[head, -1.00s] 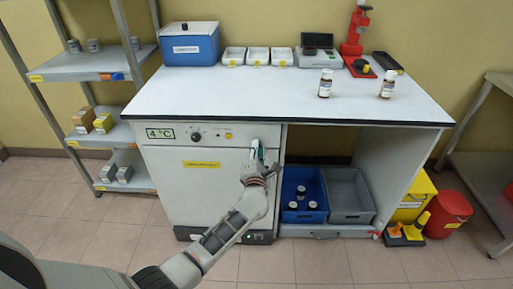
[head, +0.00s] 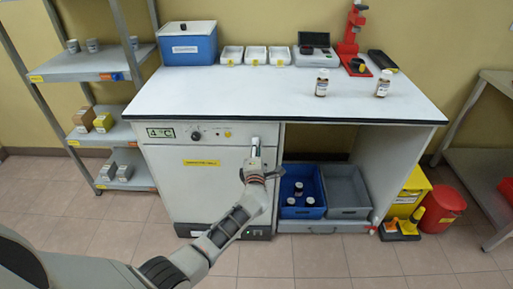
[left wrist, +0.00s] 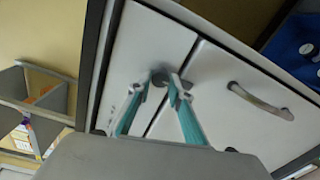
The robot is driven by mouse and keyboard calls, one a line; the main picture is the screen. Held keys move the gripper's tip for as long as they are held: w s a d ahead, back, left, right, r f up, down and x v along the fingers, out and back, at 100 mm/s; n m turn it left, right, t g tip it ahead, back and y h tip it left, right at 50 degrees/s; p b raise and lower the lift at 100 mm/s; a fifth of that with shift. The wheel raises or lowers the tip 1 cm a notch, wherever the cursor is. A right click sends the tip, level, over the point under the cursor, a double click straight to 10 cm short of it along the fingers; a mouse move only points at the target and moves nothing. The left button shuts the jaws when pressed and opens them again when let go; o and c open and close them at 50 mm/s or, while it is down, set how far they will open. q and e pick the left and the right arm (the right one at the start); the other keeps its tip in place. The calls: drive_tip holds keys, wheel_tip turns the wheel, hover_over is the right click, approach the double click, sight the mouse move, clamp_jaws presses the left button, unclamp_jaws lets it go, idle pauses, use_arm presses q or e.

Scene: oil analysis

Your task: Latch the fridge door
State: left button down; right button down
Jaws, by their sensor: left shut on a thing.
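The small white fridge (head: 183,184) stands under the left part of the bench. Its door looks closed, flush with the front in the head view. My left gripper (head: 255,157) is at the top right of the door, and its arm hides part of the front. In the left wrist view the teal fingers of my left gripper (left wrist: 161,84) close around a small dark latch piece (left wrist: 159,76) by the seam between two white panels. A curved grey handle (left wrist: 260,101) is on the panel to the right there. The exact angle of the latch is hard to tell. My right gripper is not in view.
The white bench top (head: 270,96) carries a blue box (head: 189,49), white trays, bottles and a red stand. A blue bin (head: 304,211) with bottles and a grey bin (head: 347,194) stand right of the fridge. A metal shelf (head: 85,68) stands left. The floor in front is open.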

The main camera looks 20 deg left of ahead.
use_arm(q)
drive_tip(key=shift+f, duration=0.1)
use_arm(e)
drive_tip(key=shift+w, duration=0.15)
use_arm(q)
drive_tip(key=c, duration=1.9)
unclamp_jaws()
drive_tip(key=shift+o, duration=0.3)
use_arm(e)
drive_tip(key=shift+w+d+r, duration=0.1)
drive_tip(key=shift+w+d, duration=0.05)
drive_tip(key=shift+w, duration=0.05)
use_arm(q)
drive_tip(key=v, duration=1.2)
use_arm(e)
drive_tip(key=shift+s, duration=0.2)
